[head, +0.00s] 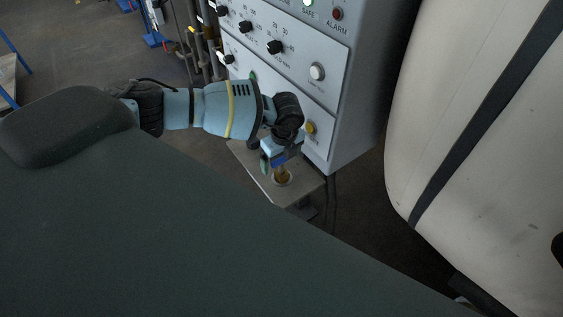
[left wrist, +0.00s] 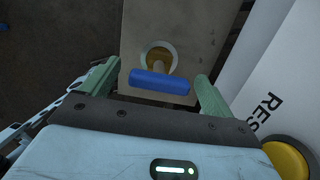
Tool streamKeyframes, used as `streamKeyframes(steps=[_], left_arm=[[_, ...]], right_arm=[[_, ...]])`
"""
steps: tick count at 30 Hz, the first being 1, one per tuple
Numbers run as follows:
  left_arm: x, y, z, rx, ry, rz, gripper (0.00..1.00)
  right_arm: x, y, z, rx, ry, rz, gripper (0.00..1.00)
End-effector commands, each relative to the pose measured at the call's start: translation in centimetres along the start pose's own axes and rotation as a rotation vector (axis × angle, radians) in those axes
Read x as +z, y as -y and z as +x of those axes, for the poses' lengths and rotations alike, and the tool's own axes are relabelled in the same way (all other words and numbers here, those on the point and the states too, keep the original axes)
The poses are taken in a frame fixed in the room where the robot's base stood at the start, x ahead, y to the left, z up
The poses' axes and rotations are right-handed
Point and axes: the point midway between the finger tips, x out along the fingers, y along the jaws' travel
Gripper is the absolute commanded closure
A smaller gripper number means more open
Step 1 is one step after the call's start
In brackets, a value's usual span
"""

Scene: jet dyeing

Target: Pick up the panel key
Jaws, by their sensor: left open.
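The panel key shows a blue bar handle (left wrist: 160,82) and a pale stem in the left wrist view. Below the handle is a round brass-coloured cup with a pale rim (left wrist: 160,55), set on a small shelf (left wrist: 130,40). In the head view the blue handle (head: 279,160) shows just above the cup (head: 282,178). My left gripper (head: 272,158) is open over it. In the left wrist view its green fingers (left wrist: 156,72) stand on either side of the handle, with gaps visible. The lower end of the key is hidden. My right gripper is out of view.
A grey control panel (head: 290,75) with knobs, lamps and buttons stands right behind the shelf (head: 258,170). A yellow button (head: 310,128) is close to my left gripper. A large pale vessel with a dark strap (head: 470,110) fills the right side.

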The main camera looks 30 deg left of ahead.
Motion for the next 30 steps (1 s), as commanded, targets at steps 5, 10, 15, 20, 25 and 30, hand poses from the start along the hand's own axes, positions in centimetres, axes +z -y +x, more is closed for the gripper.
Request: streamKeyframes(steps=[5,10,15,20,25,30], left_arm=[[-0.09,-0.06,1.72,0.003,-0.002,0.001,0.13],[-0.07,-0.01,1.69,0.000,-0.001,0.001,0.13],[-0.07,-0.01,1.66,0.000,-0.001,0.001,0.26],[-0.07,-0.01,1.66,0.000,-0.002,0.001,0.47],[-0.07,-0.01,1.65,0.000,-0.002,0.000,0.66],[-0.06,-0.01,1.62,0.000,-0.002,0.000,0.66]], right_arm=[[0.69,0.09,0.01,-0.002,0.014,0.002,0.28],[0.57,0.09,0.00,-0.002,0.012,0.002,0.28],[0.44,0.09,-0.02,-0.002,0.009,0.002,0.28],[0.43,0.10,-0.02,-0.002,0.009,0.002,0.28],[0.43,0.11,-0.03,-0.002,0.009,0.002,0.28],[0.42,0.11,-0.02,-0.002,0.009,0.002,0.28]])
